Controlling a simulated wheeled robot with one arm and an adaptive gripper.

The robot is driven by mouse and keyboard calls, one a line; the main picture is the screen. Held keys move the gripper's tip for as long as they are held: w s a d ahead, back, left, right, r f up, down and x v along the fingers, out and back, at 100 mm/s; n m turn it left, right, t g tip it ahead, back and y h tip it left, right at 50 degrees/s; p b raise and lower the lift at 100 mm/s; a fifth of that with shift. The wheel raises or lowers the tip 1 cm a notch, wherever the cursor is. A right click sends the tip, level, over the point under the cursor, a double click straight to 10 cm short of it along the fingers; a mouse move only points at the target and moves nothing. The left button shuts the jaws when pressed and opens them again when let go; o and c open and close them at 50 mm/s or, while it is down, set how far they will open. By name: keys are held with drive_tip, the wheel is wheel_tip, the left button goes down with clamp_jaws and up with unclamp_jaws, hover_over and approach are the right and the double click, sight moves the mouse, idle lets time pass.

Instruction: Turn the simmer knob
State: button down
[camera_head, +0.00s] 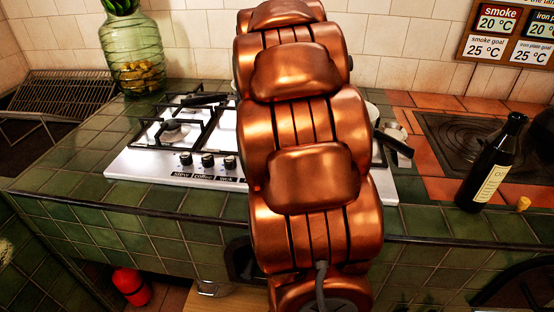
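A white gas hob (140,165) with black pan supports is set in the green tiled counter. Three dark knobs with pale rims stand in a row on its front edge: a left knob (186,159), a middle knob (208,160) and a right knob (230,162). Small labels lie below them; they are hard to read, and I cannot make out "simmer" on any. My copper-coloured arm crosses the middle of the view and hides the hob's centre and right part, so any further knobs there are hidden. My gripper is not in view.
A green glass jar (130,50) of yellow fruit and a wire rack (65,90) stand at left. A small pan (393,135) shows right of my arm. A dark bottle (490,165) and a cork (523,203) stand at the right counter edge, by a dark iron plate (455,140).

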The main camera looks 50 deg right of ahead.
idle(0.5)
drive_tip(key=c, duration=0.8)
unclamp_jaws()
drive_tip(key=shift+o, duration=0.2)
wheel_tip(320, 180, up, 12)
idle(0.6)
